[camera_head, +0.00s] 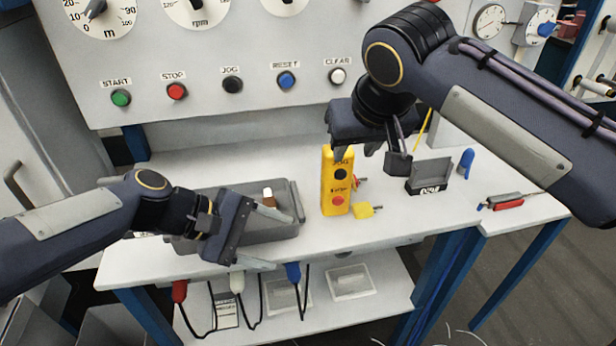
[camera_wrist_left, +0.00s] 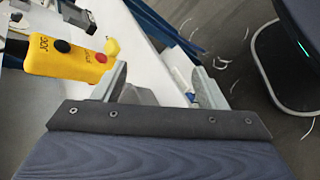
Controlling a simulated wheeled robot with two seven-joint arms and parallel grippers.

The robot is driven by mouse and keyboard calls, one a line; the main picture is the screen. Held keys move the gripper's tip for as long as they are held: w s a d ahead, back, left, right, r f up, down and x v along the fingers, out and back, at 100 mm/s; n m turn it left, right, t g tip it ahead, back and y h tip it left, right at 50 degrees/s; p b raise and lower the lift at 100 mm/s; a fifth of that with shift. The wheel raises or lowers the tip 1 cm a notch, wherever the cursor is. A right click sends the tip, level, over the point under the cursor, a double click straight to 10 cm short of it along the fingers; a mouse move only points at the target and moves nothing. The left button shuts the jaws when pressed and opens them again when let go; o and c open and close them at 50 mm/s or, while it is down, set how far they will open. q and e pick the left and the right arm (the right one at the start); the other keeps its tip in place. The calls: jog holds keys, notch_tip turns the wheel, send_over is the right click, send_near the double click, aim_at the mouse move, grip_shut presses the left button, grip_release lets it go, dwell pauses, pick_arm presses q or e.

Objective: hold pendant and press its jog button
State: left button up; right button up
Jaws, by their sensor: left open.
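The yellow pendant (camera_head: 327,190) stands roughly upright at the bench's front, right of the grey tray. It carries a black button (camera_head: 341,173) under a JOG label and a red button (camera_head: 338,201) lower down. My right gripper (camera_head: 366,150) is over its top end; whether the fingers close on it is hidden. My left gripper (camera_head: 268,240) is open and empty, left of and lower than the pendant, apart from it. In the left wrist view, the pendant (camera_wrist_left: 78,66) lies to the left of the open fingers (camera_wrist_left: 160,82), with its black button (camera_wrist_left: 62,46) facing the camera.
The grey tray (camera_head: 296,190) holds a small white-and-brown item (camera_head: 268,197). A small yellow piece (camera_head: 363,211) lies beside the pendant. A dark grey holder (camera_head: 428,178) and a red tool (camera_head: 506,203) are at right. The panel (camera_head: 200,125) with labelled buttons rises behind.

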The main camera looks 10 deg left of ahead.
aim_at(345, 175)
pick_arm(q)
jog(key=w+d+n+h, duration=0.1)
jog(key=w, duration=0.1)
jog(key=w+d+n+h, duration=0.1)
jog(key=w, duration=0.1)
jog(key=w+n, duration=0.2)
jog(key=shift+w+d+r+h, duration=0.25)
jog(key=shift+d+r+h, duration=0.1)
jog(key=shift+d+h, duration=0.05)
jog(key=w+n+h, duration=0.1)
jog(key=w+n, duration=0.1)
jog(key=w+d+n+t+h, duration=0.1)
jog(key=w+n, duration=0.1)
jog(key=w, duration=0.1)
jog(key=w+n+h, duration=0.1)
jog(key=w+n, duration=0.1)
jog(key=w, duration=0.1)
jog(key=shift+w+d+r+t+h, duration=0.15)
jog(key=shift+w+d+t+h, duration=0.05)
jog(key=shift+d+t+h, duration=0.15)
jog(key=shift+w+d, duration=0.15)
jog(key=shift+w, duration=0.05)
jog(key=shift+x, duration=4)
jog(key=shift+s+r, duration=0.15)
jog(key=shift+c, duration=0.3)
